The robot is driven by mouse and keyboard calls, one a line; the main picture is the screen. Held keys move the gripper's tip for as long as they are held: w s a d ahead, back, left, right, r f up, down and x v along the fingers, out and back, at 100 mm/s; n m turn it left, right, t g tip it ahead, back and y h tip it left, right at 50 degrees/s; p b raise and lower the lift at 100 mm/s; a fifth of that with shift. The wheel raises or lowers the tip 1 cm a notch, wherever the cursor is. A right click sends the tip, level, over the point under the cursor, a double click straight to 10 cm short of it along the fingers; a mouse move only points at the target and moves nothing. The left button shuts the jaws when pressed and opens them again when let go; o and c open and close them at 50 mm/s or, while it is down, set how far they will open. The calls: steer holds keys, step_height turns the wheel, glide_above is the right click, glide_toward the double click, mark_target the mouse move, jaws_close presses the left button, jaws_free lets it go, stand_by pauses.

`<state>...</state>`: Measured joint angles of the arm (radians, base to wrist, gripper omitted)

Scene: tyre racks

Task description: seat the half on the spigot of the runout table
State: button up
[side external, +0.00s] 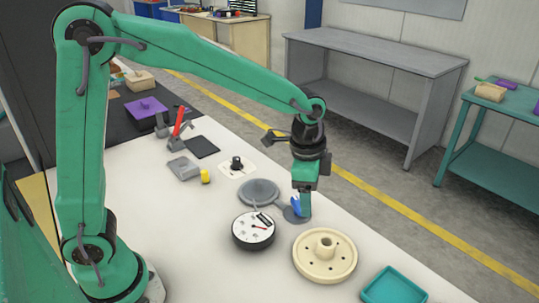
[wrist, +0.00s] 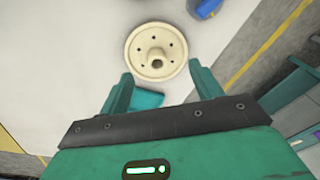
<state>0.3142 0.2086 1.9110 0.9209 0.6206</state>
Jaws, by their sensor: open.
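The half, which I take to be the cream round flanged piece (side external: 318,262) with a raised hollow hub and several holes, lies flat on the white bench, hub up. In the wrist view the half (wrist: 140,66) shows ahead of my fingertips. My gripper (side external: 304,212) is open and empty, behind the half in the side view and apart from it. In the wrist view my gripper (wrist: 160,76) has its fingers spread wide. I cannot tell for sure which piece is the runout table; a grey round disc (side external: 258,191) lies left of my gripper. No spigot is clearly visible.
A teal tray (side external: 393,287) lies at the front right. A blue object (side external: 296,204) is beside my gripper. A white plate with a black knob (side external: 237,163) stands further back.

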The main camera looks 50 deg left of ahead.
mark_target(327, 243)
steer(key=shift+w+d+f+m+g, duration=0.2)
steer(key=shift+w+d+f+m, duration=0.45)
steer(key=shift+f, duration=1.75)
steer(key=shift+w+d+f+m+g, duration=0.25)
steer(key=shift+d+f, duration=0.75)
steer(key=shift+f, duration=1.35)
steer(key=shift+w+d+f+m+g, duration=0.15)
steer(key=shift+w+d+f+m, duration=0.5)
steer(key=shift+f, duration=1.75)
steer(key=shift+s+d, duration=0.15)
steer(key=shift+s, duration=0.1)
steer(key=shift+r, duration=0.1)
steer(key=c, duration=1.3)
